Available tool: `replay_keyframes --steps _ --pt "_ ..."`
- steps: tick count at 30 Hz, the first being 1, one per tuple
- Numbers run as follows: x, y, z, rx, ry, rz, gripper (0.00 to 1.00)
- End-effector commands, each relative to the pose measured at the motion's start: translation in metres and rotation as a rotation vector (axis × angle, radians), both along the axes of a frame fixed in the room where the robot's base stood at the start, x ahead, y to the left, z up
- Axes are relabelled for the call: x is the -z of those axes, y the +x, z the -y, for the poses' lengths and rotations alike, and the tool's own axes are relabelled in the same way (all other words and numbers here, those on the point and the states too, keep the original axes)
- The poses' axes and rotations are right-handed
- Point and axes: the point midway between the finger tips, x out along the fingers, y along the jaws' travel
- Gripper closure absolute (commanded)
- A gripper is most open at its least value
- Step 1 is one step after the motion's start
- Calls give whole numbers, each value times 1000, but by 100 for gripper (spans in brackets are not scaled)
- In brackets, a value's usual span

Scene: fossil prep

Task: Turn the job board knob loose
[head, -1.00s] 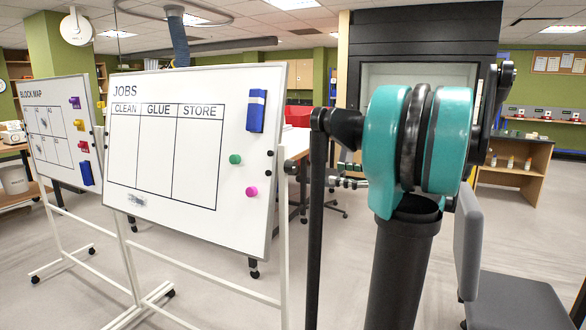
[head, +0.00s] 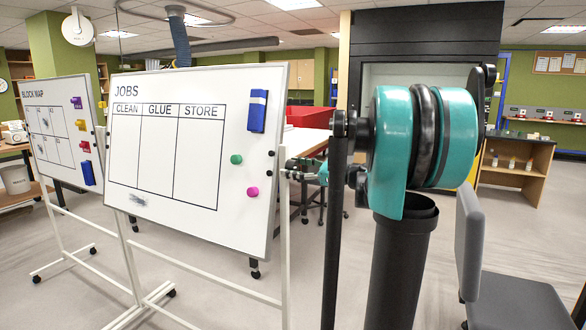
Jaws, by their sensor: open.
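The job board (head: 240,215) is a white panel marked JOBS with CLEAN, GLUE and STORE columns, on a white wheeled stand. Its dark knob is at the right edge, by the stand's post, and is largely hidden by my gripper. My gripper (head: 294,172) is open, reaching in from the right, with its fingertips at the knob. It is small and partly hidden behind my arm, so I cannot tell whether the fingers touch the knob or lie around it.
A blue eraser (head: 257,110), a green magnet (head: 236,160) and a pink magnet (head: 252,192) are on the board. The block map board (head: 60,140) stands at left. A grey chair (head: 510,298) is at right. Open floor lies between.

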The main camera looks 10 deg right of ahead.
Motion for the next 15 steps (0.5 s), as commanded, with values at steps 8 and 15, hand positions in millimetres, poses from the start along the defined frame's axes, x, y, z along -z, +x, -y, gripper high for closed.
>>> replay_keyframes --steps 8,15 --pt "0 2 -3 1 0 0 40" --pt "0 2 -3 1 0 0 61"
